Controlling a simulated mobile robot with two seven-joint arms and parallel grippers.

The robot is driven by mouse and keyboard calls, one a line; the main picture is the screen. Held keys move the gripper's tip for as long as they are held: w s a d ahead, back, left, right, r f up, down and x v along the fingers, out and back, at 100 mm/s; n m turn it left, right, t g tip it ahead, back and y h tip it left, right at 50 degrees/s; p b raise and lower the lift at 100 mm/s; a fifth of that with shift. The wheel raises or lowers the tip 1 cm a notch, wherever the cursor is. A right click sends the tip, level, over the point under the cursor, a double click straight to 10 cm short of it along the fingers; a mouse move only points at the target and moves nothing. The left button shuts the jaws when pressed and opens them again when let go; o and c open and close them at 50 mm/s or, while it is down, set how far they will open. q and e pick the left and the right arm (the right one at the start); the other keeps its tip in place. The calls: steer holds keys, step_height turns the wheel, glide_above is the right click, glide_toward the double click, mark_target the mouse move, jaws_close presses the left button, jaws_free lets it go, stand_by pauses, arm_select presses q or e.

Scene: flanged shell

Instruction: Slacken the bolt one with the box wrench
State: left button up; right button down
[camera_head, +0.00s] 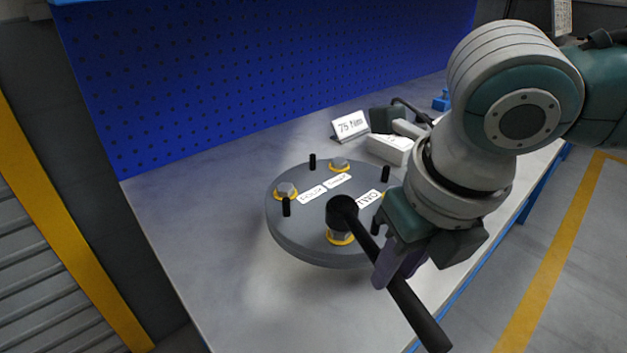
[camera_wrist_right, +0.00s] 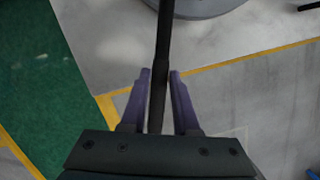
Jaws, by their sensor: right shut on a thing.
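The black box wrench (camera_head: 414,312) has its round head over the near bolt (camera_head: 340,237), which has a yellow ring at its base. The hex of this bolt shows below the head; I cannot tell whether the head is seated on it. No label for this bolt is readable; the legible ones read FOUR, THREE and TWO. My right gripper (camera_head: 396,264) is shut on the wrench handle, which slants down to the lower right. In the right wrist view, the handle (camera_wrist_right: 160,80) runs between the purple fingers (camera_wrist_right: 159,88). My left gripper is out of view.
The round grey flange (camera_head: 290,238) sits on the table (camera_head: 200,240). It carries other bolts, one at left (camera_head: 286,190) and one at back (camera_head: 339,164), and black upright pins (camera_head: 312,161). A "75 Nm" sign (camera_head: 350,126) stands behind. A blue pegboard (camera_head: 270,70) backs the table.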

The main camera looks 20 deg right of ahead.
steer(key=shift+s+b+x, duration=0.25)
steer(key=shift+b+x, duration=0.15)
steer(key=shift+x, duration=0.75)
steer(key=shift+d+f, duration=0.1)
steer(key=w+d+n+y, duration=0.1)
steer(key=d+n, duration=0.4)
steer(key=d, duration=0.1)
steer(key=shift+d+f+n, duration=0.2)
steer(key=shift+d+n, duration=0.05)
steer(key=shift+n, duration=0.15)
steer(key=shift+w, duration=0.15)
steer(key=shift+r, duration=0.1)
stand_by(0.3)
